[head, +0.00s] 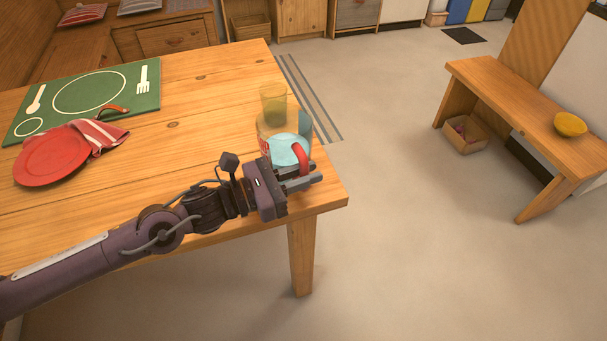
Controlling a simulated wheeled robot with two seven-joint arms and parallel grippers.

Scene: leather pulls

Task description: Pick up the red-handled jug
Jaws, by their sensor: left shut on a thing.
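The jug (287,150) stands near the right corner of the wooden table, with a pale blue area showing at its near side. Its red handle (303,154) faces me and to the right. My left gripper (304,181) reaches in from the left and is shut on the handle's lower part. The gripper hides the lower front of the jug, so I cannot tell whether its base touches the table. My right gripper is out of view.
A yellow-green cup (273,100) stands just behind the jug. A red plate (50,160), a striped cloth (98,137) and a green placemat (62,103) lie at the left of the table (205,110). A bench (525,98) with a yellow bowl (570,124) stands across open floor.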

